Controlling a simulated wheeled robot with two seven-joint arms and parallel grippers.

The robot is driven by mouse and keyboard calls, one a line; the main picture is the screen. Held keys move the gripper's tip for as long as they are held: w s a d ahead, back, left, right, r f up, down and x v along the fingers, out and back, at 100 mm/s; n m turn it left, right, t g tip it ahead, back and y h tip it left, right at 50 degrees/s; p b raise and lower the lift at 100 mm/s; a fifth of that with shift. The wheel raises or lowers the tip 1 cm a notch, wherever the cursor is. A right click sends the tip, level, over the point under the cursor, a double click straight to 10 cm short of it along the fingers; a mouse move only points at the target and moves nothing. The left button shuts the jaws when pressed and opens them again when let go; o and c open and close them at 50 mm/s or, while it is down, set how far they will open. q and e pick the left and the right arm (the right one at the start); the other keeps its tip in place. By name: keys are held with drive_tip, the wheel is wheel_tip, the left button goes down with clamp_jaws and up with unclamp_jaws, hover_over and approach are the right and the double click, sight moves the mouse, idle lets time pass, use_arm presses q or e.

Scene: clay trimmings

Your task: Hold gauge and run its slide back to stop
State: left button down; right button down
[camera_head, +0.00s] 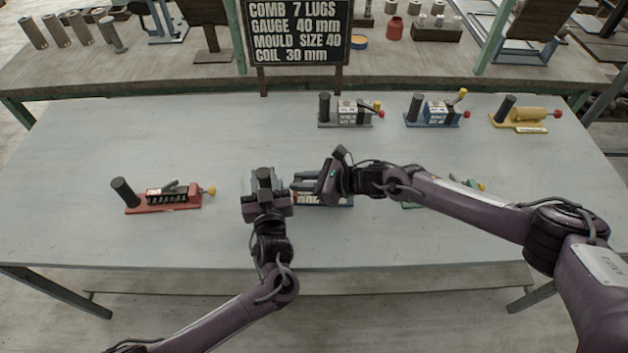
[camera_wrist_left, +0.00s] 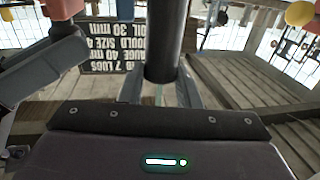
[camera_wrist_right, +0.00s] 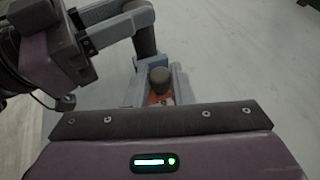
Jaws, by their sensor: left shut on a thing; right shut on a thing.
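The gauge (camera_head: 340,203) lies mid-table near the front, with a blue base and a pale label. My grippers hide much of it in the head view. My left gripper (camera_head: 264,174) is shut on its upright dark post (camera_wrist_left: 164,40) at the gauge's left end. The post also shows in the right wrist view (camera_wrist_right: 146,40). My right gripper (camera_head: 322,186) is shut on a short dark knob (camera_wrist_right: 160,76), which stands over an orange part. I take this knob to be the slide's. The slide's distance from its stop is hidden.
A red tool (camera_head: 165,198) lies at the left. A grey tool (camera_head: 350,112), a blue tool (camera_head: 433,113) and a yellow tool (camera_head: 520,117) stand at the back right. My right arm partly covers a green tool (camera_head: 410,205). A sign (camera_head: 298,32) stands behind.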

use_arm(q)
drive_tip(key=shift+d, duration=0.25)
use_arm(e)
drive_tip(key=c, duration=1.3)
unclamp_jaws()
drive_tip(key=shift+o, duration=0.2)
use_arm(q)
drive_tip(key=shift+a, duration=0.1)
use_arm(e)
drive_tip(key=shift+d+r, duration=0.1)
drive_tip(key=shift+d, duration=0.1)
drive_tip(key=v, duration=1.1)
drive_tip(key=shift+s+d, duration=0.15)
drive_tip(key=shift+d, duration=0.1)
drive_tip(key=shift+r, duration=0.1)
use_arm(q)
drive_tip(key=c, duration=1)
unclamp_jaws()
